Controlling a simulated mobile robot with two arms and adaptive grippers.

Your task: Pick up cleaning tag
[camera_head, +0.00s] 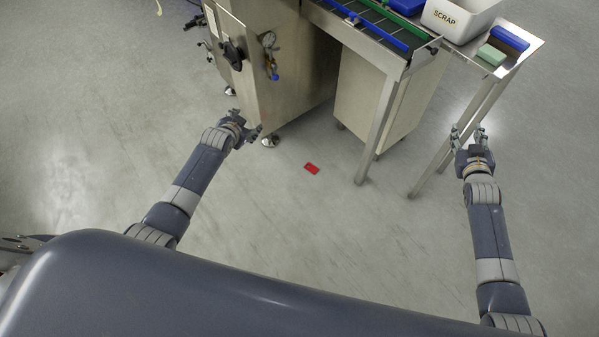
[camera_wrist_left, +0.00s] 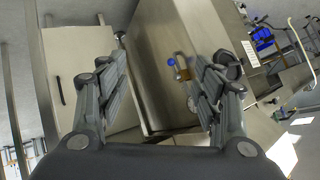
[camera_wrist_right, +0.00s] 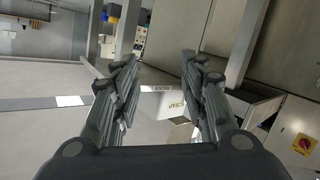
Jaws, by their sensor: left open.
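A small red flat piece (camera_head: 312,168), which looks like the cleaning tag, lies on the grey floor in front of the machine in the head view. Any writing on it is too small to read. My left gripper (camera_head: 251,131) is open and empty, up and left of the red piece in the picture, by the machine's steel cabinet. In the left wrist view my left gripper (camera_wrist_left: 160,85) faces that cabinet. My right gripper (camera_head: 468,133) is open and empty, far to the right of the red piece, by the table legs. Its spread fingers show in the right wrist view (camera_wrist_right: 158,75).
The steel cabinet (camera_head: 300,70) has a brass-coloured fitting (camera_head: 269,42). A conveyor (camera_head: 375,28) runs beside it. Floor around the red piece is clear.

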